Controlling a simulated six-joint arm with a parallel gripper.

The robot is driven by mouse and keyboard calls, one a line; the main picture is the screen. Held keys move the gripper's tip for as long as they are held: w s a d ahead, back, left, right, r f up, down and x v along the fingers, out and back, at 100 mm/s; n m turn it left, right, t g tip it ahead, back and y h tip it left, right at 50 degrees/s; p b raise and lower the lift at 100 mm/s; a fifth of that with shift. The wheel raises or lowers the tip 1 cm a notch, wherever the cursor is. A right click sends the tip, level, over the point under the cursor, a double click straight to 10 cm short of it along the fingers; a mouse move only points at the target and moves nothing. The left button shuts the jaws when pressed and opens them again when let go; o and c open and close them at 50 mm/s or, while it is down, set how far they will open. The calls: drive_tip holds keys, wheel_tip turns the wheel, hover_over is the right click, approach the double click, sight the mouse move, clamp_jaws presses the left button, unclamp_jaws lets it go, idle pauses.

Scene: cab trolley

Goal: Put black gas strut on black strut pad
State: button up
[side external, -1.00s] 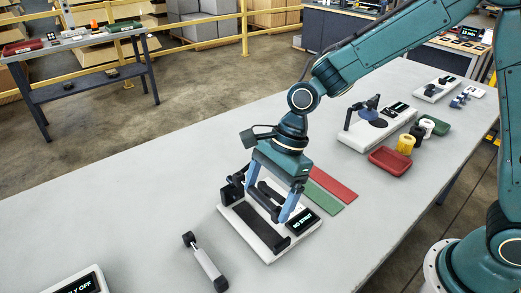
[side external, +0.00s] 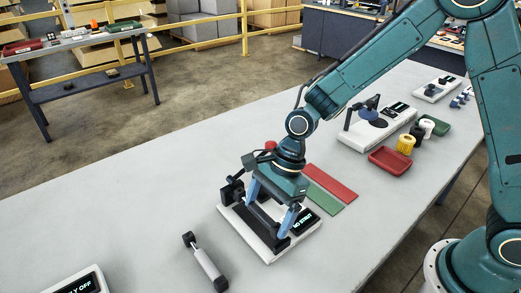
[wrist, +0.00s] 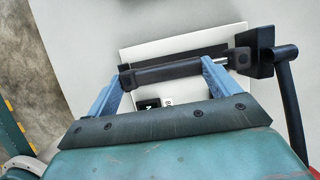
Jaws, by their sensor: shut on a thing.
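The black gas strut (wrist: 165,73) lies crosswise between the blue fingers of my gripper (wrist: 163,80), and its silver rod end shows at the right in the wrist view. My gripper (side external: 267,213) is shut on this strut, low over the white station (side external: 268,256) in the side view. The black strut pad (side external: 240,226) is a long dark strip on that station, partly hidden by my gripper and the strut. In the wrist view the dark pad strip (wrist: 190,54) shows just beyond the strut. I cannot tell whether the strut touches the pad.
The station's display (side external: 304,221) reads "NO STRUT". A black block (side external: 231,192) stands at the station's far left end. A grey-bodied strut (side external: 207,264) lies on the table to the left. Green (side external: 322,198) and red (side external: 331,183) strips lie behind. A red tray (side external: 390,160) is farther right.

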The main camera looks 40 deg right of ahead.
drive_tip(key=shift+f, duration=0.6)
drive_tip(key=o, duration=0.8)
drive_tip(key=shift+r, duration=0.75)
drive_tip(key=v, duration=1.2)
